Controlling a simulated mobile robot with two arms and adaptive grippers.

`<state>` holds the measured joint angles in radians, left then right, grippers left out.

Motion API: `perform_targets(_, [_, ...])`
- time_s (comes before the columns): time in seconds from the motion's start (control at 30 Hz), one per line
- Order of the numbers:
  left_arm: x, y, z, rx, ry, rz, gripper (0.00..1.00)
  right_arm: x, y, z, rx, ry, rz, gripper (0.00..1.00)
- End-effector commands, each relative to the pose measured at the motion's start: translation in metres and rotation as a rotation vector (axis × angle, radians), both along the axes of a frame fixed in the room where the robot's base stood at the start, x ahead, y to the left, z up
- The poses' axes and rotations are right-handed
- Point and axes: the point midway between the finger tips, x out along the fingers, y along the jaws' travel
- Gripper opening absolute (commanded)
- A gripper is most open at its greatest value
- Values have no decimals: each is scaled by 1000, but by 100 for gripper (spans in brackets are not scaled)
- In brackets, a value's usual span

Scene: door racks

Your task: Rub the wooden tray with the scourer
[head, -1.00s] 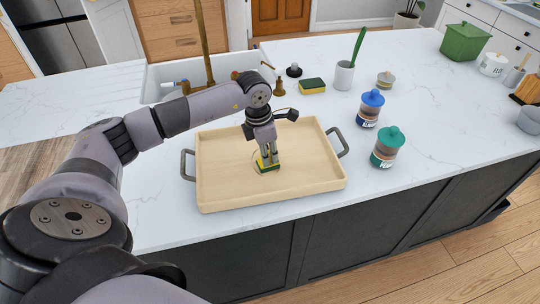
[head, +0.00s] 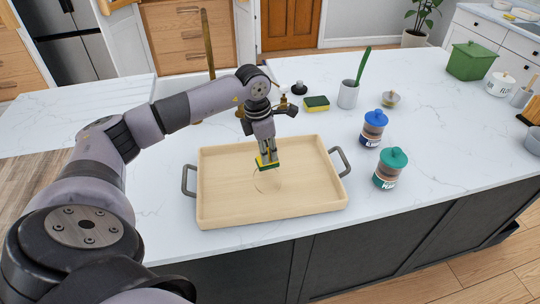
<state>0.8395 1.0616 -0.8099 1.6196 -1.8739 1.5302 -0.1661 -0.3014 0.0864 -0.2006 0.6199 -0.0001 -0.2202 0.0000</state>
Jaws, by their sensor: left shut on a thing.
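The wooden tray (head: 225,195) lies on the white counter, with a dark handle at each end. A faint round mark (head: 267,182) shows on its floor near the middle. My left gripper (head: 267,153) points down over the tray and is shut on a yellow and green scourer (head: 268,164). The scourer is just behind the mark in the picture, at its far edge. I cannot tell if it touches the tray floor or hovers a little above it. My right gripper is not in view.
Behind the tray are a second sponge (head: 317,103), a grey cup (head: 348,95) with a green-handled tool, and a sink with a brass tap. A blue-lidded jar (head: 373,128) and a teal-lidded jar (head: 390,168) stand right of the tray. A green box (head: 468,60) is far right.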

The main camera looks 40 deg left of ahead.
Motion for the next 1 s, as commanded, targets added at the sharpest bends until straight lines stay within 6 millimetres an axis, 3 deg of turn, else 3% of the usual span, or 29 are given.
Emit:
perform_targets(0.13, [-1, 5, 17, 1, -2, 4, 0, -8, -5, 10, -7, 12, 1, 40])
perform_targets(0.4, [-2, 12, 35, 0, -1, 7, 0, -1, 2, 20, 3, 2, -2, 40])
perform_targets(0.63, [-2, 12, 35, 0, -1, 7, 0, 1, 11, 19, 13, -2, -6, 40])
perform_targets(1.0, [-1, 10, 35, -1, -1, 4, 0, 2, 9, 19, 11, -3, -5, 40])
